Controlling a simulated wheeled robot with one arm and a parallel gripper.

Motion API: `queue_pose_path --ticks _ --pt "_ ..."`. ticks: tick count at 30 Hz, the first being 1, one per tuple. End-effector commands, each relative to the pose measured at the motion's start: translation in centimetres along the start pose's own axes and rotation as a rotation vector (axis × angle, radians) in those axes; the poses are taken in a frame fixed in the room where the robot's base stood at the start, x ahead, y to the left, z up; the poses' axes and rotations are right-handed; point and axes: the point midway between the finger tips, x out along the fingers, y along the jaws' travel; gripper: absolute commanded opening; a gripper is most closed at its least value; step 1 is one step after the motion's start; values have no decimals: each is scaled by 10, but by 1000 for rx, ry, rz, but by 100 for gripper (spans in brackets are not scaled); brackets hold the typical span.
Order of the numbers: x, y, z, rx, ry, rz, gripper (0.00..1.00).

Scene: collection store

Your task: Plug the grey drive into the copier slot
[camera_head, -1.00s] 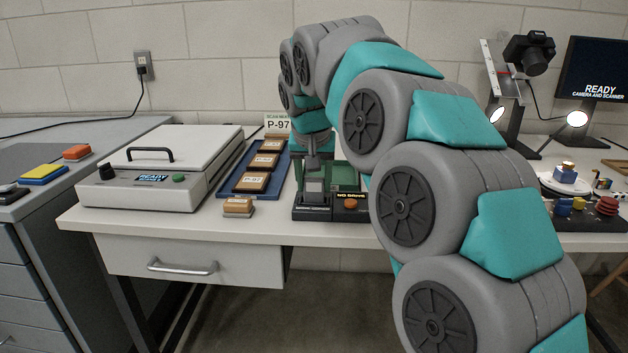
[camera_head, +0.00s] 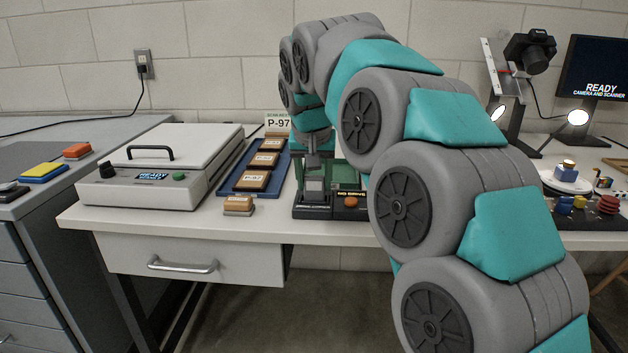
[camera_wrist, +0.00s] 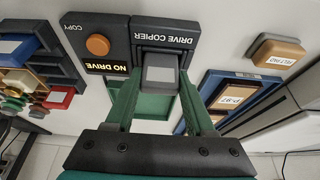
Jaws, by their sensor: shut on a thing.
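The grey drive (camera_wrist: 160,77), with a pale label, is between the fingertips of my gripper (camera_wrist: 160,88) in the wrist view, and the gripper is shut on it. The drive (camera_head: 314,186) also shows in the head view, upright at the slot side of the black drive copier (camera_head: 312,211). The drive's lower end is at the copier's slot, and I cannot tell how deep it sits. The copier's display (camera_wrist: 108,84) reads NO DRIVE. An orange button (camera_wrist: 97,45) is beside the display. The slot opening is hidden by the drive.
A green tray (camera_wrist: 152,106) lies close behind the copier. A blue tray (camera_head: 227,184) of labelled brown blocks and one loose block (camera_head: 239,206) are to the left. A scanner box (camera_head: 150,187) stands farther left. Camera gear (camera_head: 530,52) is at the right.

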Motion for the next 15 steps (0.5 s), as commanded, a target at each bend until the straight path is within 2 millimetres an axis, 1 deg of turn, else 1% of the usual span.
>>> queue_pose_path --ticks 15 --pt "4 0 2 0 0 0 0"
